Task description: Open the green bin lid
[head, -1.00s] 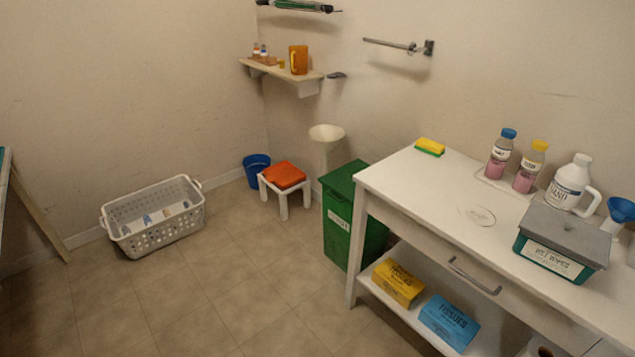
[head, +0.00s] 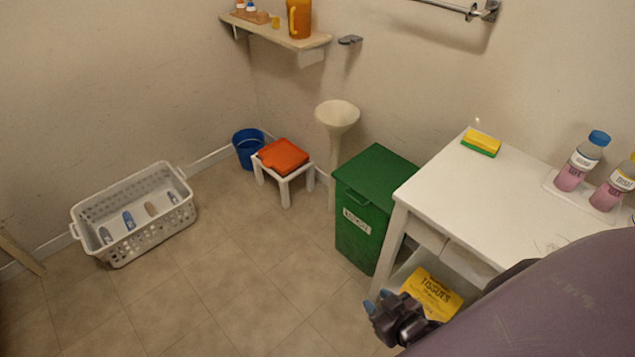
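The green bin (head: 362,228) stands on the floor against the left end of the white table. Its flat green lid (head: 378,174) is closed. A white label is on the bin's front. My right gripper (head: 380,303) is low in the picture, in front of the table's lower shelf and below the bin in the view. It is apart from the bin and its lid. Its fingertips are bluish and small in view, and I cannot tell how far apart they are. My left gripper is out of view.
The white table (head: 437,193) closely flanks the bin's right side. A white pedestal (head: 336,120), an orange-topped stool (head: 284,160) and a blue bucket (head: 249,149) stand behind and left. A white laundry basket (head: 135,215) is farther left. The floor in front is clear.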

